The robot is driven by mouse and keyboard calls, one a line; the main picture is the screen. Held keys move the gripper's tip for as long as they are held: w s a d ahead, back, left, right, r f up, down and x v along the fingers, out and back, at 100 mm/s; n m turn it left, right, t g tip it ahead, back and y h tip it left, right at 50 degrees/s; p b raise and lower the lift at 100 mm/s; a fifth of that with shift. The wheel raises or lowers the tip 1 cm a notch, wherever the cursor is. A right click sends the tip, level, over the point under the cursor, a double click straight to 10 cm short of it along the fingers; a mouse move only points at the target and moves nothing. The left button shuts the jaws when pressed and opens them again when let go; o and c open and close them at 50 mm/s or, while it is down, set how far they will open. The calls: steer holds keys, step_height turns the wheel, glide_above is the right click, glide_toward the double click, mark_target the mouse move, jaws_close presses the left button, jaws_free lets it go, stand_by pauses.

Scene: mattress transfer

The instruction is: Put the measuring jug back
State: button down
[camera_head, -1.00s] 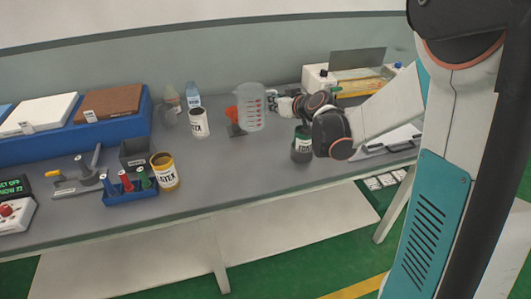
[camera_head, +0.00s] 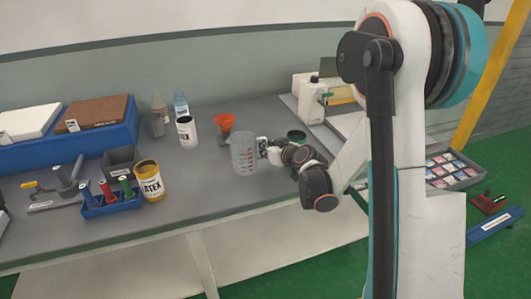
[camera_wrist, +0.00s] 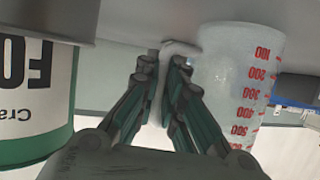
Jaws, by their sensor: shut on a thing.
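The measuring jug (camera_head: 243,155) is clear plastic with red markings. It is upright in the head view, in front of an orange funnel (camera_head: 225,122) and near the table's front. I cannot tell whether its base touches the table. My gripper (camera_head: 265,148) is at the jug's right side, shut on its handle. In the wrist view the picture is inverted: the jug (camera_wrist: 240,80) is right of my gripper (camera_wrist: 162,68), with its handle between the fingertips. The rest of the handle is hidden by the fingers.
A can with a green band (camera_wrist: 35,105) is close beside my gripper; its dark green top (camera_head: 296,135) shows behind my wrist. A white tin (camera_head: 187,132), bottles and a yellow tin (camera_head: 150,181) stand left. A white machine (camera_head: 309,98) stands at the back right.

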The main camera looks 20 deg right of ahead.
steer(key=shift+f, duration=0.2)
steer(key=c, duration=1.7)
jaws_free()
steer(key=shift+f, duration=0.1)
steer(key=shift+s+r, duration=0.1)
steer(key=shift+r, duration=0.1)
steer(key=p+v, duration=0.3)
steer(key=v, duration=0.9)
steer(key=shift+p, duration=0.3)
